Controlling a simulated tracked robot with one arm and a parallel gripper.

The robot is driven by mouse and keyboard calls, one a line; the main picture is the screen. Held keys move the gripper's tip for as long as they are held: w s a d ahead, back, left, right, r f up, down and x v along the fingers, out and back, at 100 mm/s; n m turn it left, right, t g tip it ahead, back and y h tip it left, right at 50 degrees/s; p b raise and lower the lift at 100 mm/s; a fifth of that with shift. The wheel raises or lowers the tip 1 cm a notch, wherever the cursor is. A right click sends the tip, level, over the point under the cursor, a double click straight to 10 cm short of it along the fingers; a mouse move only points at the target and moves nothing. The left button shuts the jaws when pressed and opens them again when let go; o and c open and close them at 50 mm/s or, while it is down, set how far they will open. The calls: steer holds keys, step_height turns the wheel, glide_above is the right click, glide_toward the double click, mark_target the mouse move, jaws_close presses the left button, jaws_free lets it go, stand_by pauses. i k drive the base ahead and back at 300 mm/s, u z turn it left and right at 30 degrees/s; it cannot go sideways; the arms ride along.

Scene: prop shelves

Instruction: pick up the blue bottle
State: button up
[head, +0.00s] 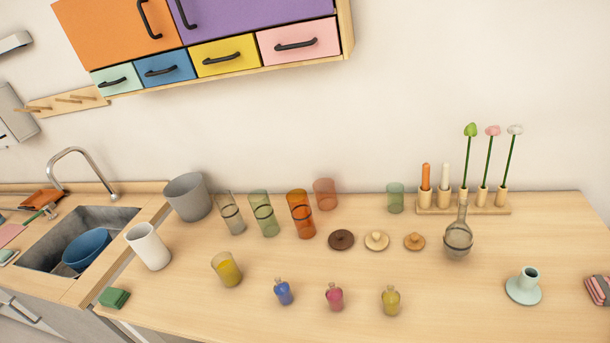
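A small blue bottle (284,293) with a narrow neck stands upright near the front of the wooden counter (180,311), left of a pink bottle (334,297) and a yellow bottle (390,301). The three stand apart in a loose row. Nothing covers the blue bottle in the head view. My gripper does not show in this view.
A glass with yellow contents (228,271) stands left of and behind the blue bottle. Tall glasses, including an orange one (300,214), and lids (341,240) are farther back. A sink (76,238) is at left. Wall drawers (220,57) hang above.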

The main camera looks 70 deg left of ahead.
mark_target(282, 291)
steer(key=u, duration=1.7)
